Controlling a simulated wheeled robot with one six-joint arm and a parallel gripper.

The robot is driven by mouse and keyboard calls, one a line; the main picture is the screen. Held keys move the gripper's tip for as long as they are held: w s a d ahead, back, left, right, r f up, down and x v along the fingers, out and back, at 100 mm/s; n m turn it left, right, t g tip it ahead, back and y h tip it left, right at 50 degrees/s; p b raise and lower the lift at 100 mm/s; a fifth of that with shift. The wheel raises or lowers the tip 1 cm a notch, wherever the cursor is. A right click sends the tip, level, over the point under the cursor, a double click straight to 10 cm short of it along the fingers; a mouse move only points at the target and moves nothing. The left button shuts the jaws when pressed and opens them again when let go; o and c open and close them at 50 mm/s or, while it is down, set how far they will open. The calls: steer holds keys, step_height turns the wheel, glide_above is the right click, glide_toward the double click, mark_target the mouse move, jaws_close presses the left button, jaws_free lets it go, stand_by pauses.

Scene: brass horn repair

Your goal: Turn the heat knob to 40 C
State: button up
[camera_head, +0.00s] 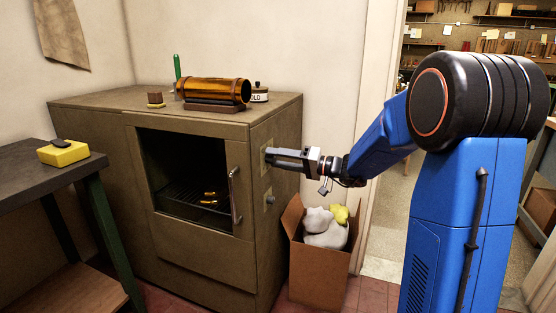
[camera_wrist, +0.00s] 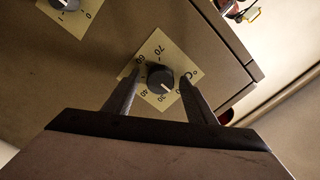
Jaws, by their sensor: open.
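The heat knob (camera_wrist: 160,79) is round and dark grey, on a cream dial plate (camera_wrist: 164,54) printed with numbers including 30, 40, 60 and 70 and a C mark. Its white pointer line faces the lower right in the wrist view, close to the 30; I cannot read it exactly. My gripper (camera_wrist: 158,73) is open, with one finger on each side of the knob. I cannot tell whether either finger touches it. In the head view my gripper (camera_head: 271,156) reaches the oven's right side panel at the upper plate and hides the knob.
The oven (camera_head: 190,265) has a windowed door with a handle (camera_head: 235,195). A second knob (camera_head: 270,196) sits below on the side panel. A cardboard box (camera_head: 318,272) of rags stands beneath my arm. A copper-coloured cylinder (camera_head: 213,90) lies on top of the oven.

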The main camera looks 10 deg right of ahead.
steer(key=c, duration=1)
steer(key=shift+c, duration=0.2)
steer(key=shift+m, duration=0.4)
steer(key=m, duration=0.3)
steer(key=shift+m, duration=0.3)
steer(key=m, duration=0.4)
steer(key=shift+m, duration=0.3)
steer(key=m, duration=0.4)
steer(key=shift+f+m, duration=0.1)
steer(key=shift+m, duration=2.3)
